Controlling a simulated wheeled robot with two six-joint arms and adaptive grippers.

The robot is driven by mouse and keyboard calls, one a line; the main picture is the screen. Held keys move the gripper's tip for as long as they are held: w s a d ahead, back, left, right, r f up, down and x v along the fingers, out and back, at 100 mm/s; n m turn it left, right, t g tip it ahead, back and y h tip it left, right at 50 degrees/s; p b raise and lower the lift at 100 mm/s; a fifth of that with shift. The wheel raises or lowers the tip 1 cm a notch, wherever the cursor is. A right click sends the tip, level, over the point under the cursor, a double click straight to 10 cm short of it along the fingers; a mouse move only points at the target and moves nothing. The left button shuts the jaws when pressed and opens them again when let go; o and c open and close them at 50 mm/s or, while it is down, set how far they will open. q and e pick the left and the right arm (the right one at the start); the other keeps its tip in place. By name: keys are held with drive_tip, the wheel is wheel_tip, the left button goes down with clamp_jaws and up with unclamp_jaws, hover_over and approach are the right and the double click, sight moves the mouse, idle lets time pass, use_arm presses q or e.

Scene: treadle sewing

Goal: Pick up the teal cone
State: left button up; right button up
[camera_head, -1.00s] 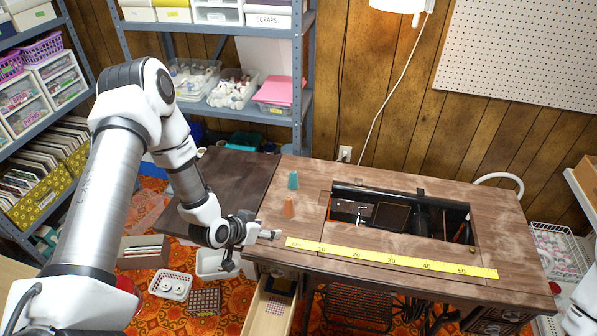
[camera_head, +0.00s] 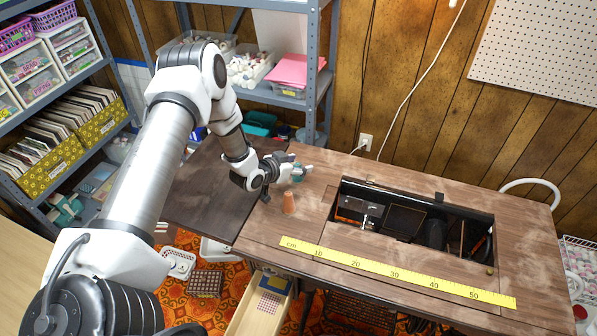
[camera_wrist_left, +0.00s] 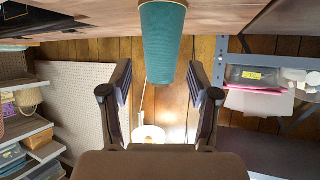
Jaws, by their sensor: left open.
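The teal cone (camera_head: 298,175) stands on the wooden table top at its back left, partly hidden by my left gripper (camera_head: 287,181). In the left wrist view the teal cone (camera_wrist_left: 163,42) hangs in from the top edge, centred between two open fingers. It appears beyond the fingers, and I cannot tell whether either finger touches it. My left gripper (camera_wrist_left: 159,78) is open and empty. My right gripper is not in view.
A yellow measuring tape (camera_head: 395,272) lies along the table's front. The dark machine opening (camera_head: 415,222) takes up the table's middle. A dark side leaf (camera_head: 205,190) lies under my left arm. A grey shelf (camera_head: 312,75) stands behind.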

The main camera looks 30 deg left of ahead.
use_arm(q)
drive_tip(key=shift+w+f, duration=0.15)
drive_tip(key=shift+w, duration=0.05)
drive_tip(key=shift+s, duration=0.2)
drive_tip(key=shift+c, duration=1.4)
clamp_jaws()
drive_tip(key=shift+r, duration=0.25)
